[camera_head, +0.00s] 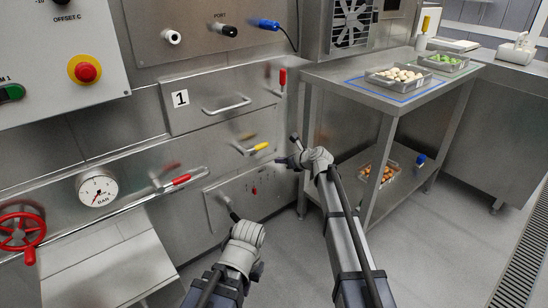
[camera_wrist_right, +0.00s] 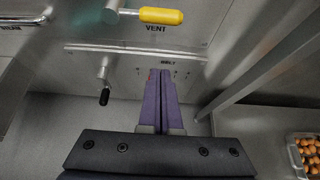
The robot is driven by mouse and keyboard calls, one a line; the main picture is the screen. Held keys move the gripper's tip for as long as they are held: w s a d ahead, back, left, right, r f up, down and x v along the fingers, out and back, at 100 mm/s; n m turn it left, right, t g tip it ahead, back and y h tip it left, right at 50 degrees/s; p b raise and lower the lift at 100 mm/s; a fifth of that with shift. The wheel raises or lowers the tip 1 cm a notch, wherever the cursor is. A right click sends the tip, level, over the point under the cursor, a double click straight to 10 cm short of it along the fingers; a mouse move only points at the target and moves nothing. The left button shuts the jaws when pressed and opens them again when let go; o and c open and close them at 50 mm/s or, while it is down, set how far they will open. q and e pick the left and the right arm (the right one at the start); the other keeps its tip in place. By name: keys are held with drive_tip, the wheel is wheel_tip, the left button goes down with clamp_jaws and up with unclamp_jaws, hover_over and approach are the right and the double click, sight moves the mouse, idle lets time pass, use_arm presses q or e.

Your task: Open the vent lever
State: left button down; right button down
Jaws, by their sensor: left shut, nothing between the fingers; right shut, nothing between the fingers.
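The vent lever (camera_head: 262,147) has a yellow grip and stands out sideways to the right from its pivot on the steel panel. In the right wrist view the yellow grip (camera_wrist_right: 161,16) lies level at the top, above the word VENT. My right gripper (camera_head: 284,160) is shut and empty, just right of and a little below the yellow grip. In the wrist view its purple fingers (camera_wrist_right: 160,75) point at the panel below the lever, apart from it. My left gripper (camera_head: 246,236) is lower and to the left, near the lower panel, shut; its fingertips are hard to make out.
A black-gripped lever (camera_wrist_right: 104,96) hangs down on the lower panel. A red-gripped lever (camera_head: 181,180), a red lever (camera_head: 283,77) and a drawer handle (camera_head: 227,106) are nearby. A steel table (camera_head: 345,75) with trays stands to the right, close to my right arm.

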drive_tip(key=b+x, duration=0.5)
drive_tip(key=x, duration=0.5)
wheel_tip(320, 180, up, 4)
drive_tip(key=p, duration=0.4)
drive_tip(key=shift+w+a, duration=0.15)
drive_tip(key=shift+a, duration=0.05)
drive_tip(key=shift+r, duration=0.1)
drive_tip(key=shift+r+p, duration=0.2)
drive_tip(key=shift+p, duration=0.2)
